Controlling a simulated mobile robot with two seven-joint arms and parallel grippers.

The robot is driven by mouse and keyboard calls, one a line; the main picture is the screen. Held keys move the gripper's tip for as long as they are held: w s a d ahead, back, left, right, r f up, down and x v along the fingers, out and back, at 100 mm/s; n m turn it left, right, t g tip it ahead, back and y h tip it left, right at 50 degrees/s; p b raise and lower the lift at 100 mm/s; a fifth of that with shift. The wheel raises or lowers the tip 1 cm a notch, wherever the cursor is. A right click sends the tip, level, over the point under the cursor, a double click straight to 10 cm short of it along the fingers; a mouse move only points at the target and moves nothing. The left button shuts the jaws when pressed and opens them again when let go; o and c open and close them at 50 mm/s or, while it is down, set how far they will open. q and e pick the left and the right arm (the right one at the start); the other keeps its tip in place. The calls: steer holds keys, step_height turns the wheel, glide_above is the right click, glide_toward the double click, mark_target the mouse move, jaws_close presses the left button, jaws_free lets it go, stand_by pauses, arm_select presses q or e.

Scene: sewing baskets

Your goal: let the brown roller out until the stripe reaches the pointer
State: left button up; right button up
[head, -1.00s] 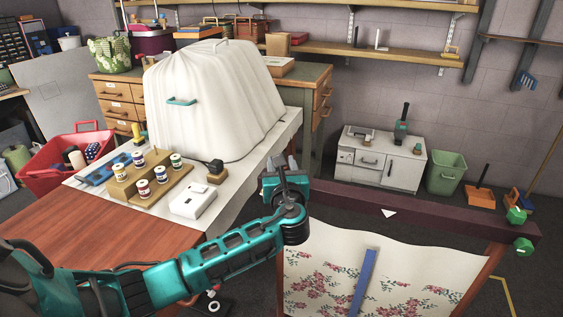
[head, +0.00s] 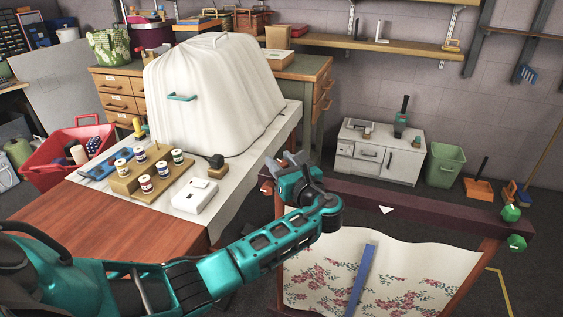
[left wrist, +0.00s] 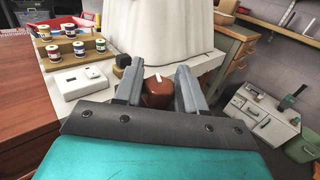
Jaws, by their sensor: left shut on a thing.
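The brown roller (head: 430,210) is a dark bar across the top of a wooden frame. A white triangular pointer (head: 386,210) sits on it. A flowered cream cloth (head: 425,265) spreads below, with a blue stripe (head: 362,280) running down it; the stripe's upper end lies a little below the pointer. My left gripper (head: 285,166) is at the roller's left end. In the left wrist view its fingers are either side of a reddish-brown knob (left wrist: 157,95) with a white mark, and shut on it. My right gripper is out of view.
Green knobs (head: 511,213) stick out at the frame's right end. A table to the left holds a white covered shape (head: 210,100), thread spools on a wooden stand (head: 125,184) and a white box (head: 195,196). A grey cabinet (head: 380,155) and green bin (head: 445,165) stand behind.

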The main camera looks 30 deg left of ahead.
arm_select(q)
steer(key=shift+f, duration=0.1)
steer(key=o, duration=0.9)
steer(key=v, duration=1.3)
steer(key=shift+p, duration=0.4)
steer(key=shift+a, duration=0.1)
